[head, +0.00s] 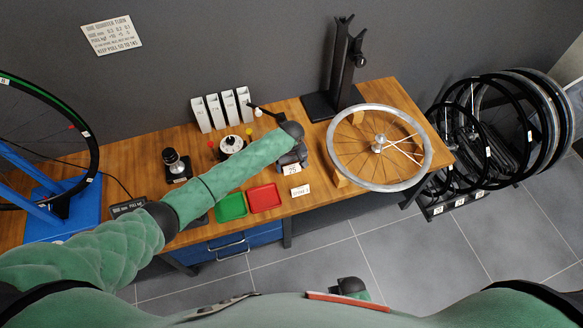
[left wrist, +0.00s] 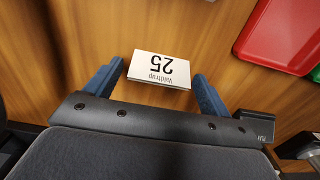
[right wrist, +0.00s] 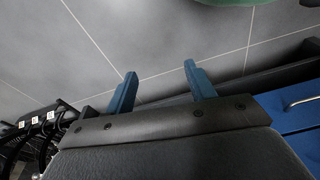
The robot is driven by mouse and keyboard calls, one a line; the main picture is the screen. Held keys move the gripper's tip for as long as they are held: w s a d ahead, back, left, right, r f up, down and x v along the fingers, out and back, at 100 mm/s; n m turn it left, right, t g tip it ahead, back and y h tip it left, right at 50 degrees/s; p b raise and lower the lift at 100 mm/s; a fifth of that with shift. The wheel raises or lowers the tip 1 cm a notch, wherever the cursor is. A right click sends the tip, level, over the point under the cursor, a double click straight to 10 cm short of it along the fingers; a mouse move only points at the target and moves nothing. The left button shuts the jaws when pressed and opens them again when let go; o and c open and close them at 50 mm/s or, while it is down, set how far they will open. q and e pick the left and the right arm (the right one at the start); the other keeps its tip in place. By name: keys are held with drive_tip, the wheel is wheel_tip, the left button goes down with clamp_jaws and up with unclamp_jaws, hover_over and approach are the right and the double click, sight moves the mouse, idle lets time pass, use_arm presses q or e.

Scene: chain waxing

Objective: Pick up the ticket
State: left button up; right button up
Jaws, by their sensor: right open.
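The ticket (left wrist: 160,69) is a small white card printed "Valdtrup 25", and it also shows in the head view (head: 291,170) near the front of the wooden bench. My left gripper (left wrist: 158,72) is open, its blue fingers either side of the card with a gap at each side. I cannot tell how high the fingertips are above the bench. In the head view my left gripper (head: 293,158) is partly hidden by its own wrist. My right gripper (right wrist: 160,72) is open and empty, over the grey floor in front of the bench.
A red tray (head: 264,198) and a green tray (head: 231,207) lie left of the ticket. A white "stand" label (head: 300,191) is in front of it. A spoked wheel (head: 347,176) lies to the right. A black stand (head: 341,75) and white holders (head: 229,108) are behind.

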use_arm(q)
drive_tip(key=c, duration=0.8)
drive_tip(key=shift+r, duration=0.1)
